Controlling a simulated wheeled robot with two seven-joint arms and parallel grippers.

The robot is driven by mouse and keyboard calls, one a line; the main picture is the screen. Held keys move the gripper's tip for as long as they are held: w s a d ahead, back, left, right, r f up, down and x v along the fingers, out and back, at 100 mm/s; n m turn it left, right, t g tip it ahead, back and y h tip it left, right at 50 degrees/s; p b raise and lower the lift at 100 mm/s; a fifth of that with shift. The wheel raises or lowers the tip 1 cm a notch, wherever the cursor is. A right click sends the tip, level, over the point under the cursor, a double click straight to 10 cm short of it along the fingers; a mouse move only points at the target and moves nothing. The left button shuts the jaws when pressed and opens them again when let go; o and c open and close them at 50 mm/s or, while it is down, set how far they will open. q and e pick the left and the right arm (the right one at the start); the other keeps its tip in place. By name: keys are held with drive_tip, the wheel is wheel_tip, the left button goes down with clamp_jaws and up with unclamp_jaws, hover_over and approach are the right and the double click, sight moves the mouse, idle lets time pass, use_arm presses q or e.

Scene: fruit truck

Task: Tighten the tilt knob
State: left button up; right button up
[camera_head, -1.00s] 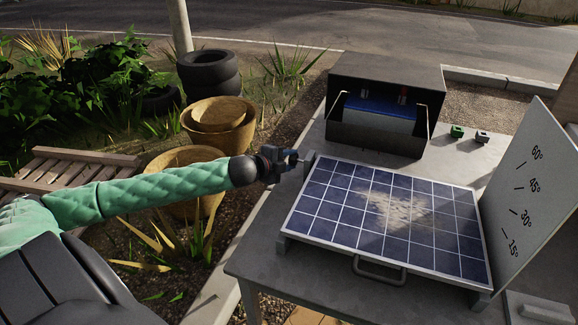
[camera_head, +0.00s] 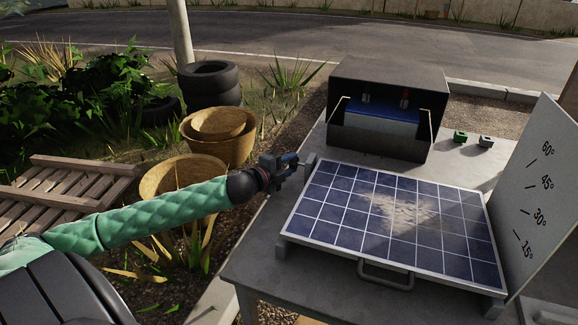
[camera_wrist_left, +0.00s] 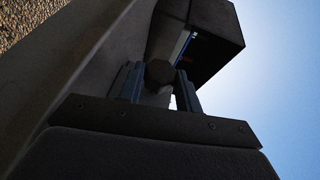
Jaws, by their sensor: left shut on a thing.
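The solar panel (camera_head: 400,215) lies nearly flat on its frame on the grey table. My left gripper (camera_head: 300,165) is at the panel's far left corner, beside a small grey bracket (camera_head: 310,160). In the left wrist view, the gripper's two blue fingers (camera_wrist_left: 160,85) are shut around a dark faceted knob (camera_wrist_left: 159,73). The knob is hidden by the fingers in the head view. A white angle board (camera_head: 535,195) with marks from 15° to 60° stands at the panel's right. My right gripper is not in view.
A dark open-fronted box (camera_head: 388,100) with a blue battery stands behind the panel. Baskets (camera_head: 220,135) and stacked tires (camera_head: 209,85) are on the ground at the left. A handle (camera_head: 386,278) sticks out from the panel's front edge.

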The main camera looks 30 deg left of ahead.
use_arm(q)
drive_tip(key=o, duration=1)
drive_tip(key=shift+s+a, duration=0.1)
drive_tip(key=shift+s, duration=0.6)
drive_tip(key=shift+s+a, duration=0.1)
drive_tip(key=shift+s, duration=0.55)
drive_tip(key=shift+b+v, duration=0.3)
drive_tip(key=shift+v, duration=2.25)
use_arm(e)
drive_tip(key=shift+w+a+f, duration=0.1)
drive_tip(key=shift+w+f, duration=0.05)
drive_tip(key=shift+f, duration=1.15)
use_arm(q)
drive_tip(key=shift+r, duration=0.1)
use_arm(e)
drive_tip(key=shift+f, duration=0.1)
